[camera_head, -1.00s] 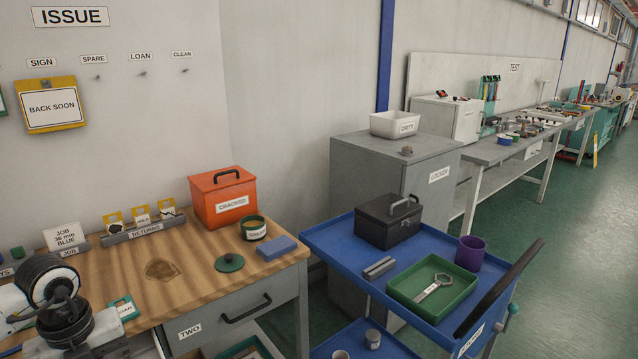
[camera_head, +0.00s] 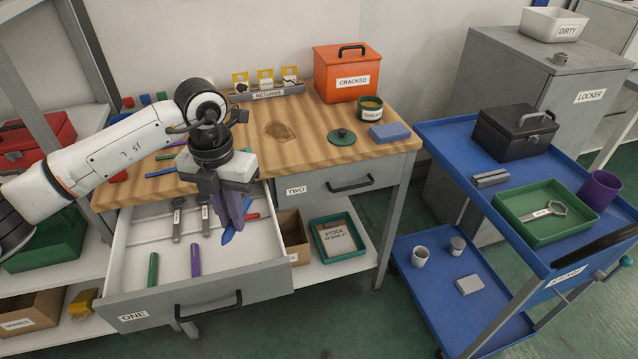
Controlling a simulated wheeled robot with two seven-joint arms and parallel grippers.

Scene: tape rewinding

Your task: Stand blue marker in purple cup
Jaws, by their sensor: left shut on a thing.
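The purple cup (camera_head: 600,190) stands upright on the blue cart's top at the right, beside the green tray. My left gripper (camera_head: 232,212) points down over the open drawer ONE (camera_head: 130,262). Its purple-looking fingers are shut on the blue marker (camera_head: 228,235), whose end shows below the fingertips, tilted. I cannot tell whether the marker still touches the drawer floor. My right gripper is not in view.
The drawer also holds a green marker (camera_head: 153,270), a purple marker (camera_head: 195,260), a red one (camera_head: 252,216) and wrenches (camera_head: 177,222).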

